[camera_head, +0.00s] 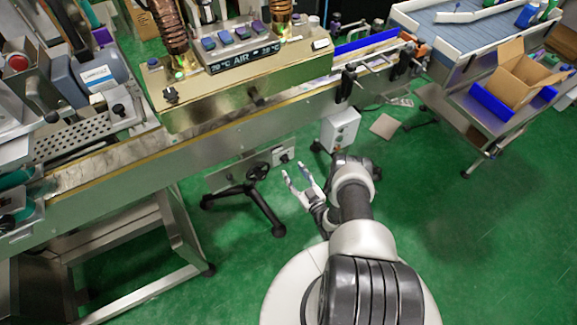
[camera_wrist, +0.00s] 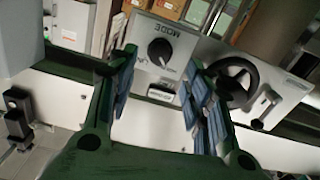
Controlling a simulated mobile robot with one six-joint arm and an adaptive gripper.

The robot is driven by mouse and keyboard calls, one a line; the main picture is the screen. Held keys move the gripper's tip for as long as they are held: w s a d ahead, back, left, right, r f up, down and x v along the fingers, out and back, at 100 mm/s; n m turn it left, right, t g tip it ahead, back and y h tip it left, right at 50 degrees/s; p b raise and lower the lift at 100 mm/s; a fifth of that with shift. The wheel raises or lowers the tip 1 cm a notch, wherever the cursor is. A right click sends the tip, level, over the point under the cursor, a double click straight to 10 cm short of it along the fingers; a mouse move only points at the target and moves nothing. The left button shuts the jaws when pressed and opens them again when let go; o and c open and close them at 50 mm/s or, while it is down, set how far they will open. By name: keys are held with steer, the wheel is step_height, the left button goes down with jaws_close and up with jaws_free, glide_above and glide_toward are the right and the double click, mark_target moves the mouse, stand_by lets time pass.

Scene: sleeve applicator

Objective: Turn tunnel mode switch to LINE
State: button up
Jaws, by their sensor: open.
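The mode switch (camera_wrist: 160,49) is a round black knob on a grey panel (camera_wrist: 180,40) lettered MODE, tilted in the wrist view. Small lettering by the knob is partly hidden by a finger, and I cannot read the knob's setting. In the head view, a small dark knob (camera_head: 284,157) that appears to be this switch sits on a panel beneath the conveyor. My gripper (camera_head: 303,174) is open and empty in front of that panel. In the wrist view, my gripper (camera_wrist: 162,82) has its fingers spread either side of the switch's line, with no visible contact.
A black handwheel (camera_wrist: 232,80) is beside the switch panel; it also shows in the head view (camera_head: 257,172), above a black-footed stand. A white box (camera_head: 341,130) stands under the conveyor (camera_head: 200,145). Open green floor lies to the right, before a table with a cardboard box (camera_head: 520,80).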

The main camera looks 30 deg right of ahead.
mark_target(286, 161)
steer(key=shift+w+a+b, duration=0.1)
steer(key=shift+w+b, duration=0.5)
steer(key=shift+w, duration=2.05)
steer(key=shift+c, duration=0.5)
steer(key=c, duration=1)
